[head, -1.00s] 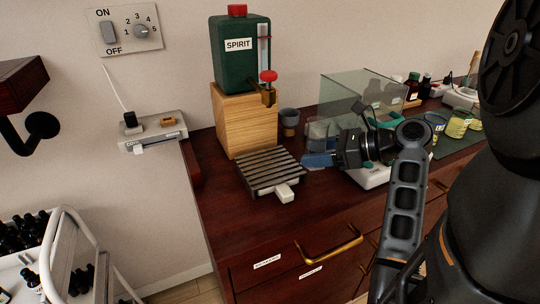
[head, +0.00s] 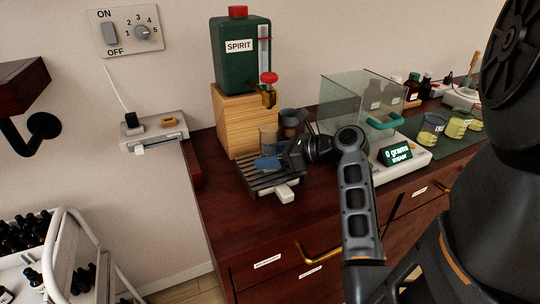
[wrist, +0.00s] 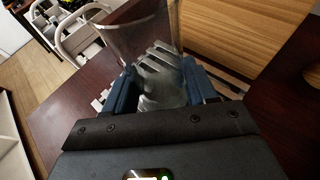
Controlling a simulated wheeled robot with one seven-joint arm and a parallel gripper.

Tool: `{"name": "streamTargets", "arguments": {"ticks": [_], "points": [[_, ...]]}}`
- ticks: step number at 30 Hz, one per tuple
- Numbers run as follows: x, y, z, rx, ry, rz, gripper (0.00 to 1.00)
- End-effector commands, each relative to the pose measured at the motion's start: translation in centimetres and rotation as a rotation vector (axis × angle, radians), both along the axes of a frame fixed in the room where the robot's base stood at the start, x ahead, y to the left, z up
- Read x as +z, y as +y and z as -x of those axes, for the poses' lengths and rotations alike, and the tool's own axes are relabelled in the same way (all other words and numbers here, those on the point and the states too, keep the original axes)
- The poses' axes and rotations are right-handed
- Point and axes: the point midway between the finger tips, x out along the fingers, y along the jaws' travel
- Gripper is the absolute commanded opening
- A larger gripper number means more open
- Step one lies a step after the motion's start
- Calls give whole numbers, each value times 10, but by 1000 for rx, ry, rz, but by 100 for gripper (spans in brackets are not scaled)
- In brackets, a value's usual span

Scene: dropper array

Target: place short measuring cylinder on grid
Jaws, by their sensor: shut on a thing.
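The short measuring cylinder (head: 268,139) is clear glass and upright in the head view, with its lower part hidden behind my gripper. My gripper (head: 267,163) has blue fingers and is shut on the cylinder. It holds the cylinder over the grid, a dark slatted rack (head: 265,184) below the spirit tap. In the wrist view the blue fingers of my gripper (wrist: 160,88) are on both sides of the cylinder (wrist: 137,38), and the pale slats show through its glass. I cannot tell whether its base touches the slats.
The green spirit container (head: 240,65) stands on a wooden block (head: 233,120) behind the grid, its red-handled tap (head: 268,88) near the cylinder. A grey cup (head: 290,118) stands right of the block. A glass-shielded balance (head: 405,165) reads 0 grams.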

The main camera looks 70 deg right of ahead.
Motion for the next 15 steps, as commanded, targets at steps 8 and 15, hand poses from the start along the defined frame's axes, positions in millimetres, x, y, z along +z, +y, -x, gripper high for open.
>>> {"name": "streamTargets", "arguments": {"ticks": [8, 15], "points": [[0, 0, 0, 1, -1, 1, 8], [-2, 0, 0, 1, -1, 1, 74]]}}
